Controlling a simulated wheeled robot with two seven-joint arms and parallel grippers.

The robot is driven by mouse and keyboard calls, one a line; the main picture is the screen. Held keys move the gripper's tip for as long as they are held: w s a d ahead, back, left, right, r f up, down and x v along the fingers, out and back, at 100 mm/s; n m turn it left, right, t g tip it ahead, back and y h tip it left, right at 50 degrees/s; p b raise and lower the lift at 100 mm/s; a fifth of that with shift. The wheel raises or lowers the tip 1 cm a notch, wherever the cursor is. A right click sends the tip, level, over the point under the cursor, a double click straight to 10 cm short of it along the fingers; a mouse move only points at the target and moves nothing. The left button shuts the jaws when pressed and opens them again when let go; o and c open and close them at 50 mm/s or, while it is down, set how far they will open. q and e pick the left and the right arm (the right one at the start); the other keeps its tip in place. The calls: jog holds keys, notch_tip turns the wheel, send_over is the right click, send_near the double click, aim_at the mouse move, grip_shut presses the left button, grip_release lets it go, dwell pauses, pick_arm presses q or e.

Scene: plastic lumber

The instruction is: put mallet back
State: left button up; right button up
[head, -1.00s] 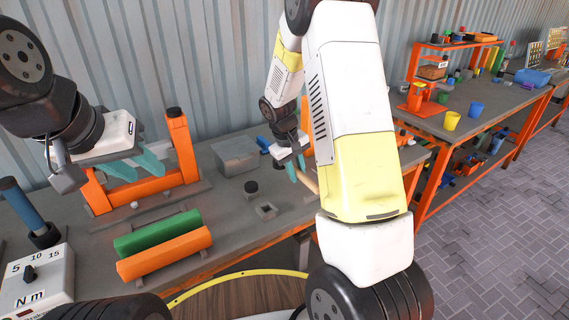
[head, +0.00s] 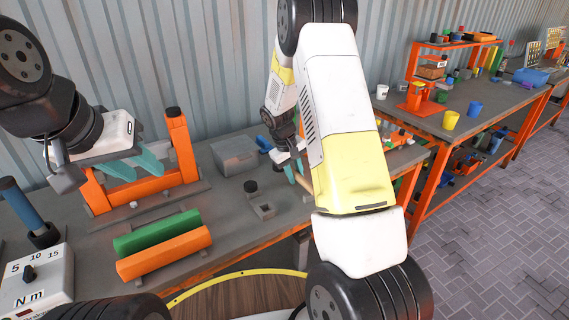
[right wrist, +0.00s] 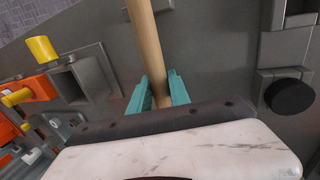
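The mallet shows as a pale wooden handle (right wrist: 147,40) in the right wrist view, running up out of the top edge. Its head is not visible in that view. In the head view a short piece of the handle (head: 304,184) shows beside my right forearm, which hides the rest. My right gripper (right wrist: 158,92) has its teal fingers on both sides of the handle and appears closed on it, above the grey bench (head: 225,215). My left gripper (head: 135,165) is open and empty in front of an orange frame (head: 150,186).
A grey box (head: 235,155), a black-topped post and square socket (head: 262,208) stand left of my right gripper. Green (head: 157,232) and orange (head: 165,254) bars lie at the front. Orange fixtures and a yellow cylinder (right wrist: 42,48) are left in the wrist view.

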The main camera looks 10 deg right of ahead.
jog(key=o, duration=0.3)
jog(key=shift+o, duration=0.2)
jog(key=shift+r, duration=0.1)
jog(key=w+v, duration=0.1)
jog(key=v, duration=1.1)
jog(key=s+r+m+t+y, duration=0.2)
jog(key=s+r+y, duration=0.1)
jog(key=s+r, duration=0.95)
jog(key=s+a+r+t+y, duration=0.1)
jog(key=s+r, duration=0.1)
jog(key=s, duration=0.6)
jog(key=s+a+r+m+t+y, duration=0.1)
jog(key=s+a+r+t, duration=0.1)
jog(key=s, duration=0.6)
jog(key=shift+a, duration=0.3)
